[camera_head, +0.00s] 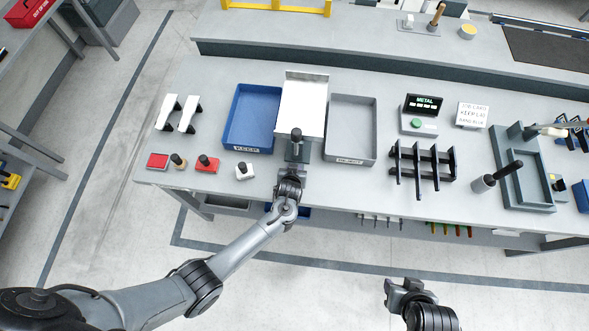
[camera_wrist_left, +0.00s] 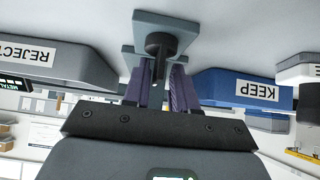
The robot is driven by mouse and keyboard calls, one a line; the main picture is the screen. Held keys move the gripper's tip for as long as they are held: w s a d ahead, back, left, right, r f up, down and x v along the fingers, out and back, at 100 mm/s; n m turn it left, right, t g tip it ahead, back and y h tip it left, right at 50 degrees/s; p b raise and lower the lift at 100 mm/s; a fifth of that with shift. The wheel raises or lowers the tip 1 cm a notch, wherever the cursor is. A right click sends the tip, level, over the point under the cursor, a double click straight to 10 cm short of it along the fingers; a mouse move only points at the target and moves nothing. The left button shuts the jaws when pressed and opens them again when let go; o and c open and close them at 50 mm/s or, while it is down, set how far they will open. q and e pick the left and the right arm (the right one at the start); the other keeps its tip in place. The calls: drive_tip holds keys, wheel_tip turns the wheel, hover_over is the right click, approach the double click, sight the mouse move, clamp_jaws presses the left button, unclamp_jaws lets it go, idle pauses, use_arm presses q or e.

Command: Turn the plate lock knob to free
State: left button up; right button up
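The plate lock knob (camera_head: 296,135) is black and stands upright on a small grey-green block (camera_head: 303,153) at the front of the white plate fixture (camera_head: 303,103). My left gripper (camera_head: 293,168) is right at the near side of that block. In the left wrist view, the knob (camera_wrist_left: 159,45) shows dark under its grey-green plate. The purple fingers of my left gripper (camera_wrist_left: 163,72) stand apart with a gap between them, their tips at either side of the knob. Contact cannot be made out. My right gripper (camera_head: 403,290) hangs off the table's front edge, its finger opening unclear.
A blue KEEP tray (camera_head: 232,143) stands left of the fixture and a grey reject tray (camera_head: 371,132) right of it. A black rack (camera_head: 421,165) stands further right. Red and white knobbed blocks (camera_head: 207,163) sit left along the front edge.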

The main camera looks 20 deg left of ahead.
use_arm(q)
drive_tip(key=shift+s+d+f, duration=0.1)
drive_tip(key=shift+d+f, duration=0.1)
drive_tip(key=shift+d, duration=0.05)
drive_tip(key=shift+r, duration=0.15)
drive_tip(key=shift+s+r, duration=0.2)
drive_tip(key=shift+r, duration=0.1)
drive_tip(key=p+v, duration=0.1)
drive_tip(key=v, duration=0.9)
drive_tip(key=shift+f, duration=0.15)
drive_tip(key=shift+s, duration=0.1)
